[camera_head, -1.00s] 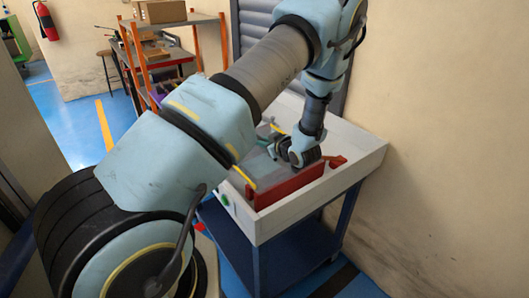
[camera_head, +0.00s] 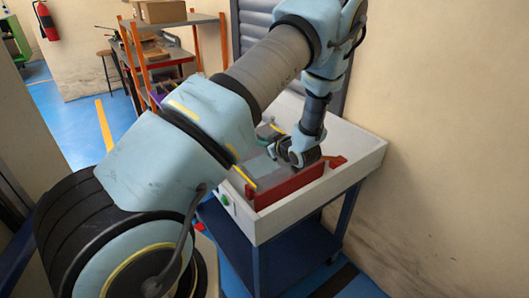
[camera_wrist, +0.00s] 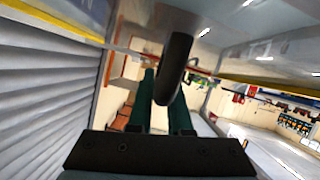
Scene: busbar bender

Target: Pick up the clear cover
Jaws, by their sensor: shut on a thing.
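The clear cover (camera_head: 258,171) is a see-through greyish panel with a yellow edge, over the red machine (camera_head: 290,185) on the cart. In the wrist view it shows as a glassy sheet (camera_wrist: 215,22) beyond the fingers, with a dark rounded handle (camera_wrist: 174,70). My gripper (camera_wrist: 163,88) is shut on this handle, its dark green fingers on either side of it. In the head view my gripper (camera_head: 285,151) is low over the machine; its fingertips are mostly hidden by the wrist. I cannot tell whether the cover is lifted.
The machine stands in a pale tray (camera_head: 362,158) on a blue cart (camera_head: 290,262). A beige wall (camera_head: 450,110) is close at the right, a grey shutter (camera_head: 253,25) behind. Orange-framed shelving (camera_head: 193,50) stands at the back left. Blue floor is open at the left.

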